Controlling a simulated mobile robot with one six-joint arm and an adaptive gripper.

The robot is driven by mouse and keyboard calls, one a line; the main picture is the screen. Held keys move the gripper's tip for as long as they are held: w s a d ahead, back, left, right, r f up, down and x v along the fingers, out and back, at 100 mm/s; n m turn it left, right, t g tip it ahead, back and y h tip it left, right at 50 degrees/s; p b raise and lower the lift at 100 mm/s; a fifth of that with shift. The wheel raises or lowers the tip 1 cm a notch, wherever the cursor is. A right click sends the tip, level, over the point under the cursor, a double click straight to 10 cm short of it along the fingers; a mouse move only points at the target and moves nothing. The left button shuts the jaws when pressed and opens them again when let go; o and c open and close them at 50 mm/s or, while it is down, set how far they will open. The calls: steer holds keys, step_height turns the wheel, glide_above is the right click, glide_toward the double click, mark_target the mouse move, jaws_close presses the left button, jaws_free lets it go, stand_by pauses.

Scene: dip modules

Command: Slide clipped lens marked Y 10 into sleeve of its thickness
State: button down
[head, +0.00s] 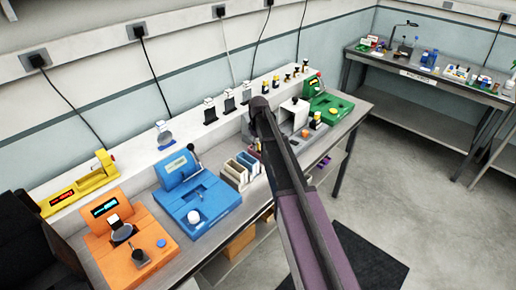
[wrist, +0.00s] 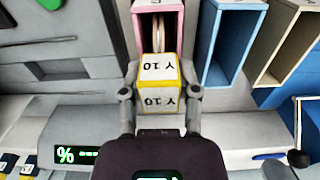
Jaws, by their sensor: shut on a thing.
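My gripper (wrist: 159,93) is shut on a white clip with yellow edges (wrist: 158,68), marked Y 10 on two faces, in the wrist view. Beyond the clip, thin pale round edges (wrist: 157,32), seen edge-on, show between the walls of a pink sleeve (wrist: 138,22). I cannot tell whether they are the clipped lens or something else in the sleeve. The clip is at the mouth of the pink sleeve. A blue sleeve (wrist: 210,40) and a tan sleeve (wrist: 286,45) stand to its right. In the head view my arm hides my gripper and the clip.
The head view shows sleeves (head: 238,172) on the bench beside a blue device (head: 205,205). An orange device (head: 125,245) stands left and a green one (head: 330,105) farther back. A lever with a dark knob (wrist: 299,158) is at the right of the wrist view.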

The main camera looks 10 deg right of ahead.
steer(key=shift+f, duration=0.15)
steer(key=shift+c, duration=1.8)
jaws_free()
step_height(320, 180, up, 12)
steer(key=p, duration=1.2)
steer(key=shift+s, duration=0.1)
steer(key=s+m, duration=0.7)
steer(key=s, duration=2.2)
